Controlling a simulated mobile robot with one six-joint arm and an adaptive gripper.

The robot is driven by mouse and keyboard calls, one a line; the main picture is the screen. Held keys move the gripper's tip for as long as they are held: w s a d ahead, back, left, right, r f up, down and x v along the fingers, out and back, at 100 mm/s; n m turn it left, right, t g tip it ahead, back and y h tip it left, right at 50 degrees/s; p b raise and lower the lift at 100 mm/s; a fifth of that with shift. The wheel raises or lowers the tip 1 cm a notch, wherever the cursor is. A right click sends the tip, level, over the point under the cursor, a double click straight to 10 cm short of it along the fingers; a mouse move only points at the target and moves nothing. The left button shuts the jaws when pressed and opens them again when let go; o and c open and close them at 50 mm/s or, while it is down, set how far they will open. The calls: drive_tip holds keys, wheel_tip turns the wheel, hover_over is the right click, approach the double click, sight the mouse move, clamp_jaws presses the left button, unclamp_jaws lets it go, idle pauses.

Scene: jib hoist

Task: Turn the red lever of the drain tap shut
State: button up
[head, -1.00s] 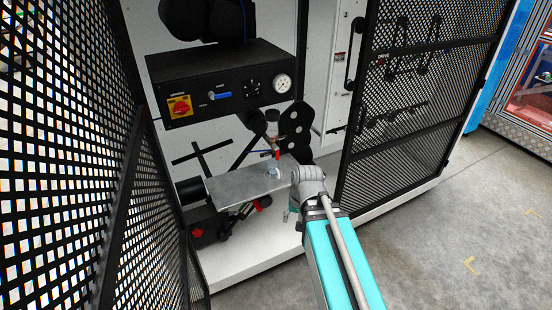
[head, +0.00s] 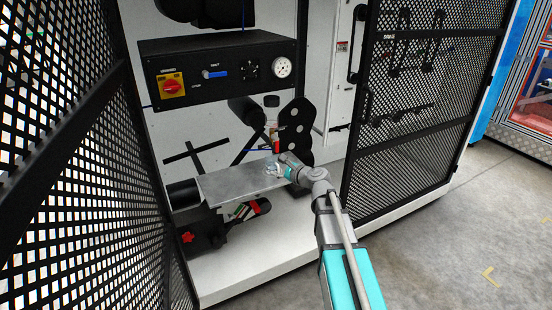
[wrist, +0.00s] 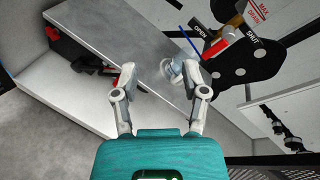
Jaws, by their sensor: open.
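The drain tap's red lever (wrist: 215,49) shows in the wrist view beyond and to the right of my fingertips, below the OPEN label and left of the SHUT label. The tap's brass body (wrist: 232,31) is just above it. In the head view the red lever (head: 276,146) is small, above the grey shelf plate's right end. My gripper (wrist: 159,72) is open, with nothing held between its fingers. In the head view my gripper (head: 275,168) is over the plate, below and apart from the lever.
A small pale, round thing (wrist: 173,69) is close beside my right finger. The grey plate (head: 232,183) runs left under my gripper. A black lobed plate (head: 295,125) stands behind the tap. Mesh doors flank the cabinet, including the right one (head: 410,110).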

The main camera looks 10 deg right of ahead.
sight(278, 146)
drive_tip(key=w+d+f+m+t+h+b, duration=0.2)
drive_tip(key=w+d+m+t+b, duration=0.2)
drive_tip(key=m, duration=0.6)
drive_tip(key=shift+w+d+h+b, duration=0.35)
drive_tip(key=shift+w+d, duration=0.45)
drive_tip(key=shift+d, duration=0.55)
drive_tip(key=shift+w, duration=0.1)
drive_tip(key=x, duration=1.3)
drive_tip(key=shift+w+a+r, duration=0.1)
drive_tip(key=shift+w+a, duration=0.05)
drive_tip(key=shift+w, duration=0.1)
drive_tip(key=shift+c, duration=0.2)
clamp_jaws()
